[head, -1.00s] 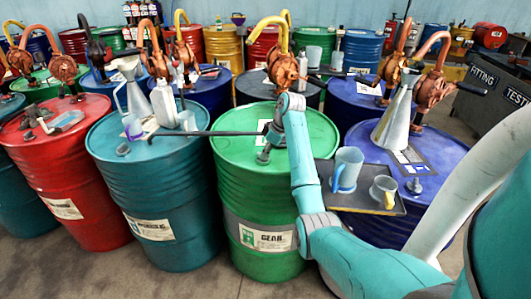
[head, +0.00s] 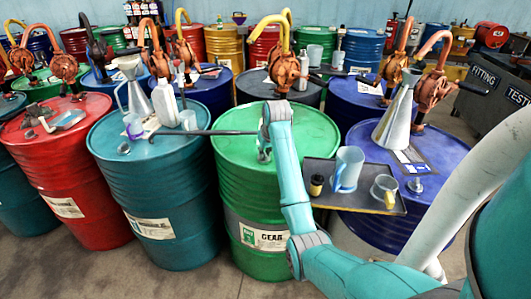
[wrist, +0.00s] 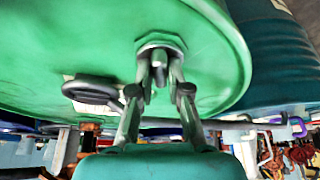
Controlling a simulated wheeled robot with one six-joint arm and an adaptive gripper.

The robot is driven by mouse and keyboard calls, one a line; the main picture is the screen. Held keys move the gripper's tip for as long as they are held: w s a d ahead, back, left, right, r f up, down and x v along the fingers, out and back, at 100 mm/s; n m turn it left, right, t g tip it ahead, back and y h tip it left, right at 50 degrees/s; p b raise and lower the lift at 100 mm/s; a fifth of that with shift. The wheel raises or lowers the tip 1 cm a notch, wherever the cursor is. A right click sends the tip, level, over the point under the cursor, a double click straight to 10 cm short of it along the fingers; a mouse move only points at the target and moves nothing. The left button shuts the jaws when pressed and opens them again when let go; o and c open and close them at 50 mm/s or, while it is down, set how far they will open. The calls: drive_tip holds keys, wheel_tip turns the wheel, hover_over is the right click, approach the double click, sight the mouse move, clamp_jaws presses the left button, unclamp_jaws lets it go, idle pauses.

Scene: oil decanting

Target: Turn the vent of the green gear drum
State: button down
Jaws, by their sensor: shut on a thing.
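The green gear drum (head: 238,205) stands upright at the front centre, with a GEAR label on its side. Its vent (wrist: 160,44), a small metal fitting with a hex base, sits near the lid's edge in the wrist view. My gripper (wrist: 160,72) is shut on the vent, one finger on each side of its stem. In the head view my gripper (head: 264,153) reaches down to the lid, and my wrist hides part of the vent. I cannot tell from the still picture how far the vent is turned.
A long dark bar (head: 205,133) reaches over the lid from the left. A tray (head: 330,201) with a blue jug (head: 347,168), a cup and a small dark jar lies to the right.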

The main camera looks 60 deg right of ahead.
drive_tip(key=m+g+h, duration=0.1)
drive_tip(key=m, duration=0.3)
drive_tip(key=shift+w+a, duration=0.15)
drive_tip(key=shift+w+m+g+h, duration=0.1)
drive_tip(key=shift+m+g+h, duration=0.4)
drive_tip(key=shift+m, duration=1.2)
drive_tip(key=shift+g, duration=0.3)
drive_tip(key=c, duration=1.1)
unclamp_jaws()
drive_tip(key=shift+c, duration=0.2)
